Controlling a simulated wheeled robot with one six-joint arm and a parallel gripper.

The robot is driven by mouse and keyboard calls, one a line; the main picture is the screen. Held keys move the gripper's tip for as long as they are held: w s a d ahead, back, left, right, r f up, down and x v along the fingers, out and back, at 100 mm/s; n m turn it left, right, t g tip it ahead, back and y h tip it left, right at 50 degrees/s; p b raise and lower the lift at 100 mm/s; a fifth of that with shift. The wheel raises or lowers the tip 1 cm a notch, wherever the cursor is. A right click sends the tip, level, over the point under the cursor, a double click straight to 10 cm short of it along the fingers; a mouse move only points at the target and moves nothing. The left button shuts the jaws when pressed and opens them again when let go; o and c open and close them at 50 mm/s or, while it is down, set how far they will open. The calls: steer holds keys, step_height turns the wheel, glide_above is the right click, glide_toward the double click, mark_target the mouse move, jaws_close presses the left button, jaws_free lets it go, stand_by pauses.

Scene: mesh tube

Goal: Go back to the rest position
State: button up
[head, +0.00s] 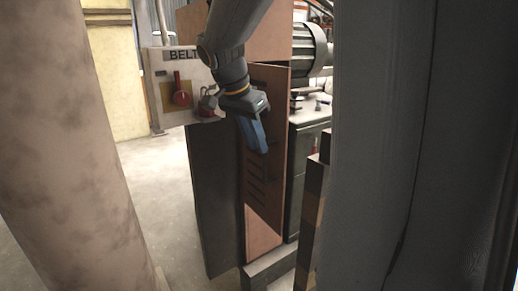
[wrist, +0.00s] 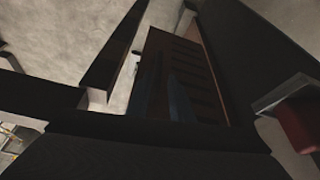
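My gripper (head: 260,150), with blue fingers, hangs from my grey arm in the middle of the head view. It points down in front of a brown slotted panel (head: 268,190), which stands tilted outward on a dark cabinet (head: 211,200). In the dim wrist view, two dark bluish fingers (wrist: 163,98) show with a narrow gap between them. The slotted panel (wrist: 190,60) lies beyond them. I see nothing held in the gap. Whether the fingers touch the panel cannot be told.
A sign board marked BELT (head: 180,85) with a red knob (head: 181,97) is just left of my gripper. A green-grey motor (head: 312,50) sits behind on the right. A pale column (head: 70,150) fills the left, and a large dark surface (head: 420,150) the right. Floor shows at left.

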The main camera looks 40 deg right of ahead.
steer(key=shift+a, duration=0.1)
stand_by(0.5)
steer(key=s+a+f+n+y, duration=0.3)
steer(key=s+a+f+n, duration=0.4)
steer(key=a, duration=0.4)
steer(key=s+a+f+n+y, duration=0.2)
steer(key=s+a+f+n, duration=0.3)
steer(key=s+a+n, duration=0.5)
steer(key=d+r+m+p, duration=0.1)
steer(key=d+r+p, duration=0.2)
steer(key=p, duration=0.9)
step_height(320, 180, up, 3)
steer(key=shift+w+d+f+g+p, duration=0.1)
steer(key=shift+w+d+g+p, duration=0.1)
steer(key=shift+g+p, duration=0.2)
